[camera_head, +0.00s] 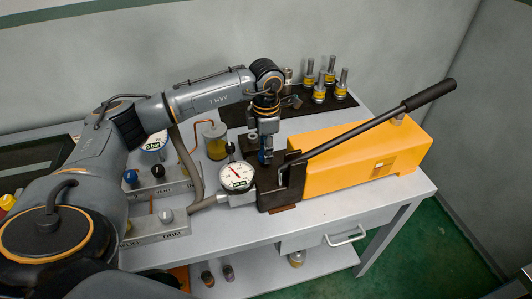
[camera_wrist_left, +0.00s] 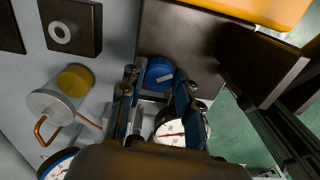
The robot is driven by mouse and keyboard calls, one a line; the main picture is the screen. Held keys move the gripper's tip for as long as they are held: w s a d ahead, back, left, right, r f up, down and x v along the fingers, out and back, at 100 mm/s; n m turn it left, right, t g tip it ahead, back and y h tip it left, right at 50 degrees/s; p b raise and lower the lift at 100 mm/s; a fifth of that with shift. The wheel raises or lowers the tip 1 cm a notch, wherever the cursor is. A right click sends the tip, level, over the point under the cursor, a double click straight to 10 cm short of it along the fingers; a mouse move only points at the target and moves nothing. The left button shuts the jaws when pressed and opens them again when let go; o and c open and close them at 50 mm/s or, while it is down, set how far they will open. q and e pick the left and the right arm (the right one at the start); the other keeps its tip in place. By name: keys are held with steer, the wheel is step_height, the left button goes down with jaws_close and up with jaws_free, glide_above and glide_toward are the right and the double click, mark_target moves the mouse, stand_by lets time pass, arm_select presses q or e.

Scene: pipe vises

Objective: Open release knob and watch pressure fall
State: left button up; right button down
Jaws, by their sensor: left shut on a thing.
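A yellow hand pump (camera_head: 325,143) with a dark front block (camera_head: 292,182) stands on the bench in the head view. The release knob is blue; in the wrist view the knob (camera_wrist_left: 158,72) sits at the dark block, between my fingers. My left gripper (camera_head: 266,155) points down at the block's left side and is shut on the knob. It also shows in the wrist view (camera_wrist_left: 157,84). A round white pressure gauge (camera_head: 236,177) with a red needle is left of the block; its dial (camera_wrist_left: 170,132) is partly hidden by my finger in the wrist view. My right gripper is not in view.
The pump's long lever (camera_head: 375,122) rises to the right. Several metal fittings with yellow bands (camera_head: 320,93) stand on a dark mat behind. A yellow-liquid jar (camera_head: 216,148) and small boxes with knobs (camera_head: 155,226) are to the left. The bench's front right is clear.

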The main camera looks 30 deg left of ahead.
arm_select(q)
steer(key=n+b, duration=0.1)
steer(key=n, duration=0.3)
steer(key=shift+a+f+n, duration=0.1)
steer(key=shift+n, duration=0.2)
steer(key=shift+w+n+b, duration=0.1)
steer(key=shift+n+b, duration=0.7)
steer(key=shift+n, duration=1.8)
steer(key=o, duration=1.2)
steer(key=shift+c, duration=0.2)
step_height(320, 180, up, 12)
